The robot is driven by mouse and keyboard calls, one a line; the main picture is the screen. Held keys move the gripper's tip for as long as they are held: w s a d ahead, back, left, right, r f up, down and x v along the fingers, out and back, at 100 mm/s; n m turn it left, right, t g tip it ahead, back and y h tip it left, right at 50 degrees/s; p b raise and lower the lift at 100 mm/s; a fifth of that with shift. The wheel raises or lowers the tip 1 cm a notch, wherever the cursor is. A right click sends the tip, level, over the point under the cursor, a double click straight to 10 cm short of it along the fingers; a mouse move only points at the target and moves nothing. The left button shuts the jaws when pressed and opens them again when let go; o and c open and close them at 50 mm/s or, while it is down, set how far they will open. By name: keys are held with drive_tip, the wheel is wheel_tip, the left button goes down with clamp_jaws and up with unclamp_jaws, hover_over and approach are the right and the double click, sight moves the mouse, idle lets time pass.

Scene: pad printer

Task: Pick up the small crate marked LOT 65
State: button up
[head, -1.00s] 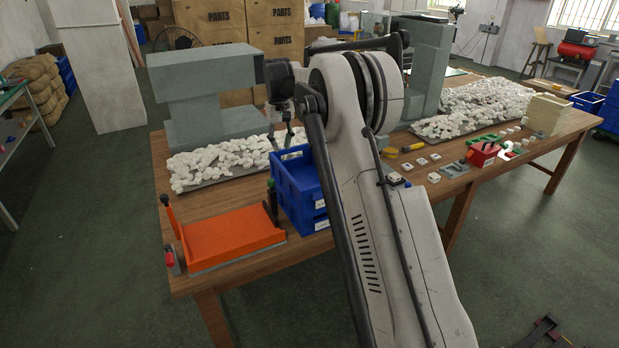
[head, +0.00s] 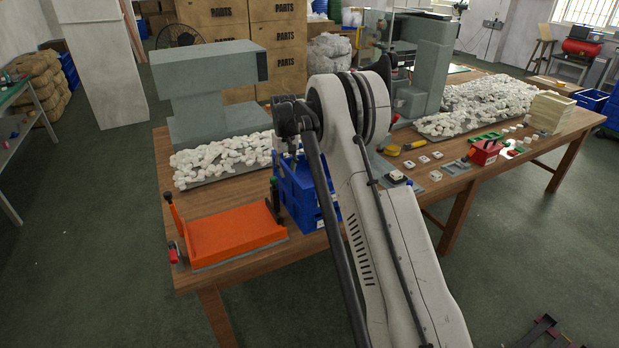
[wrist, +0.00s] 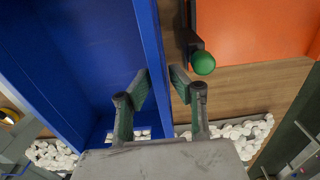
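Two small blue crates are stacked on the table, the upper crate (head: 291,184) on the lower crate (head: 303,216). My arm hides part of both, and I cannot read LOT 65 on either. In the wrist view the upper crate's blue wall (wrist: 150,40) runs between the two fingers of my gripper (wrist: 159,72). One finger is on the crate's inner side and the other outside it. The fingers are partly closed, and a thin gap seems to show at the outer finger. In the head view my gripper is mostly hidden behind my arm.
An orange fixture (head: 232,236) stands left of the crates, its green-knobbed lever (wrist: 203,63) close to the outer finger. A tray of white pieces (head: 215,160) and a grey machine (head: 205,85) lie behind. Small parts and a red box (head: 485,153) are to the right.

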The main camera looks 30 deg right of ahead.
sight(288, 177)
drive_tip(key=shift+f, duration=1.5)
drive_tip(key=shift+s, duration=0.1)
clamp_jaws()
drive_tip(key=shift+r, duration=0.1)
